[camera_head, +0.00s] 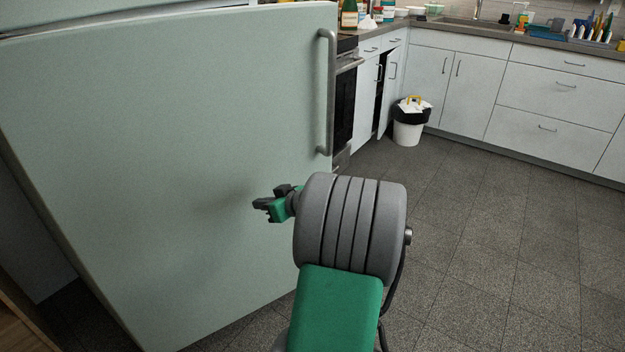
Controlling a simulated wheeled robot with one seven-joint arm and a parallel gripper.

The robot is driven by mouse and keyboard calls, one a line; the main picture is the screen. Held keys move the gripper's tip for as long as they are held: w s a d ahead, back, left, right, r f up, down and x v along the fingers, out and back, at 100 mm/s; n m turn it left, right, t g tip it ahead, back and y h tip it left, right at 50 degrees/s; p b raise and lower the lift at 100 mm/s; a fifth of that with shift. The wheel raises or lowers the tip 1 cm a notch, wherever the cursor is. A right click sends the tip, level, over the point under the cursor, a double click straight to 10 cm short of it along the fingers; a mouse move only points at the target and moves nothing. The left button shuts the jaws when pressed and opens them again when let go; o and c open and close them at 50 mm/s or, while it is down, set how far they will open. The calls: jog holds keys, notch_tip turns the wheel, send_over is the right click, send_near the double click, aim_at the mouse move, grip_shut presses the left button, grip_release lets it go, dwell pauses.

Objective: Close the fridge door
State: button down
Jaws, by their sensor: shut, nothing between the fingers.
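The fridge door (170,150) is a large pale green panel that fills the left half of the head view. It stands open, swung out from the fridge body. Its metal bar handle (328,92) runs upright along the right edge. My gripper (263,205) is shut and empty, in front of the lower right part of the door and below and left of the handle. I cannot tell whether its fingertips touch the door. My arm hides part of the floor and the door's lower right edge.
A stove with a dark oven (345,100) stands behind the door's right edge. A white bin (408,128) with a black liner stands by the cabinets (480,85). One cabinet door near the oven is ajar. The tiled floor (480,230) on the right is clear.

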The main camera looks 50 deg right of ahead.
jog(key=s+d+f+m+t+h+b, duration=0.1)
jog(key=s+d+t+h, duration=0.1)
jog(key=s+d, duration=0.5)
jog(key=m+t+h+b, duration=0.1)
jog(key=m+t+h, duration=0.1)
jog(key=t+h, duration=0.15)
send_near(308, 160)
jog(key=shift+g, duration=0.35)
jog(key=b+x, duration=0.3)
jog(key=x, duration=0.3)
jog(key=shift+w+r, duration=0.25)
jog(key=shift+w, duration=0.15)
